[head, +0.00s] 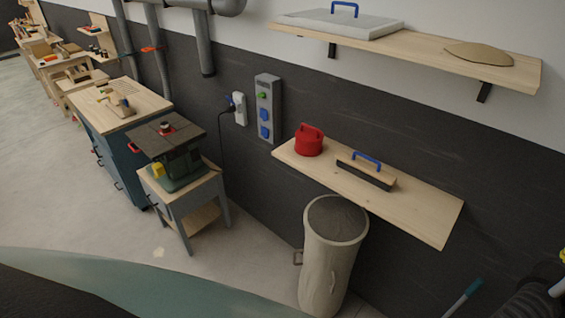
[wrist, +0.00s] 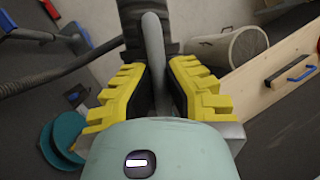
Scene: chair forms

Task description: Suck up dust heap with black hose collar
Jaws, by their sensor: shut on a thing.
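My gripper (wrist: 155,72) is shut in the wrist view, its yellow stepped fingers on either side of a grey, rounded bar-like part that I take for the hose collar (wrist: 153,45). A dark ribbed hose (wrist: 134,14) shows just behind that part. In the head view, dark ribbed hose (head: 528,303) and a bit of yellow finger show at the lower right edge; most of the gripper is out of frame.
A tall pale bin (head: 318,275) stands below the lower shelf (head: 425,208), which bears a red container (head: 309,141) and a blue-handled tool (head: 366,171). A machine on a grey stand (head: 180,180) is left of it. Grey floor between them is mostly clear.

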